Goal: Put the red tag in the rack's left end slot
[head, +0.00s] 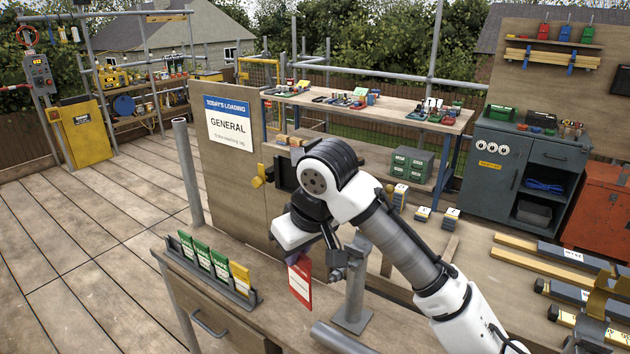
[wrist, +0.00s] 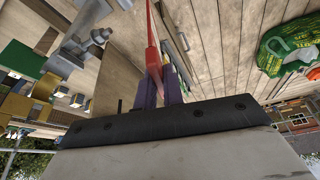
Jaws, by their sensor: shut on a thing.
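The red tag (head: 300,284) with a white label hangs below my gripper (head: 300,259) in the head view, tilted slightly. My gripper is shut on it. In the wrist view the red tag (wrist: 153,58) shows nearly edge-on between the purple fingers of my gripper (wrist: 159,91). The dark grey rack (head: 243,300) stands on the bench to the left of the tag and apart from it. Several green tags (head: 204,254) and one yellow tag (head: 241,279) stand in it, the yellow one towards the right end. The rack's left end (head: 173,245) looks bare of a tag.
A grey metal post on a square base (head: 352,318) stands on the bench just right of the tag. A board with a "GENERAL" sign (head: 228,122) rises behind the rack, and an upright pipe (head: 187,172) stands behind its left end. Bench space in front of the rack is clear.

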